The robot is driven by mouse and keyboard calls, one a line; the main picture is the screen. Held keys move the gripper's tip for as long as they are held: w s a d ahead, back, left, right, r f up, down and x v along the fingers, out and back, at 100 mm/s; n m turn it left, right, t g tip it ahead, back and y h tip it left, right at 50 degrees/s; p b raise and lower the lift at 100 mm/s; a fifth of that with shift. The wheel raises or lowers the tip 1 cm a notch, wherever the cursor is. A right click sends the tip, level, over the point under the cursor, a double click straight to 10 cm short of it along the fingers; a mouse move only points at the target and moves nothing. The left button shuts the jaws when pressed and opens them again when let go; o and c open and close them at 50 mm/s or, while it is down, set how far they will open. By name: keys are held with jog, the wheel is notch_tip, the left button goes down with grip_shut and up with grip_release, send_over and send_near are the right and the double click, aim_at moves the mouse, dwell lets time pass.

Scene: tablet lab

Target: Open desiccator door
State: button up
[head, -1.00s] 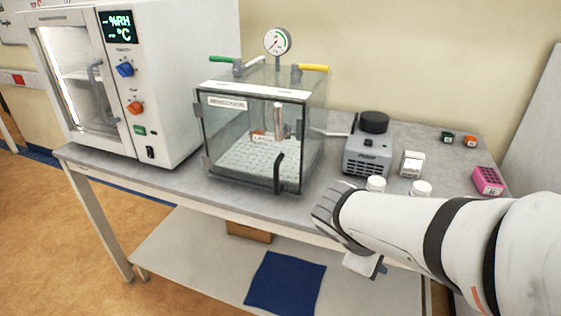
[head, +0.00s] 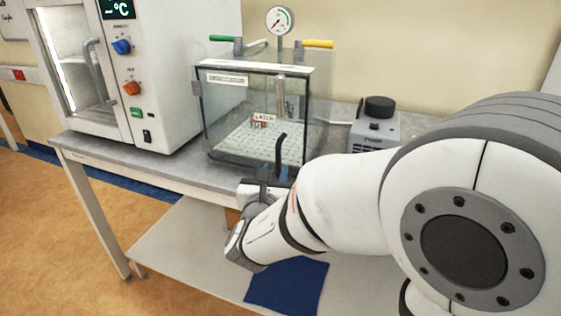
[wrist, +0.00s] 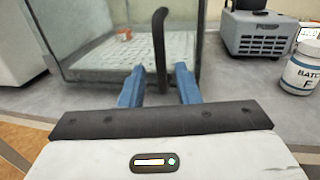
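The desiccator (head: 232,122) is a clear glass box on the bench, with a white perforated floor. Its front door looks shut and carries a dark upright handle (head: 281,150), also seen in the wrist view (wrist: 160,45). My gripper (head: 272,180) is low at the door's front. In the wrist view, its two blue fingers (wrist: 160,80) are apart, with the handle between them in the picture. Gaps show on both sides; the depth between fingertips and handle is unclear.
A white oven-like cabinet (head: 165,75) stands close on the left. A grey pump (head: 375,130) is to the right, and a white-capped bottle (wrist: 302,70) stands right of my gripper. The bench front edge (head: 165,172) runs below the desiccator.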

aim_at(279, 163)
jog(key=w, duration=0.5)
jog(key=shift+d, duration=0.4)
grip_shut()
jog(key=shift+d, duration=0.1)
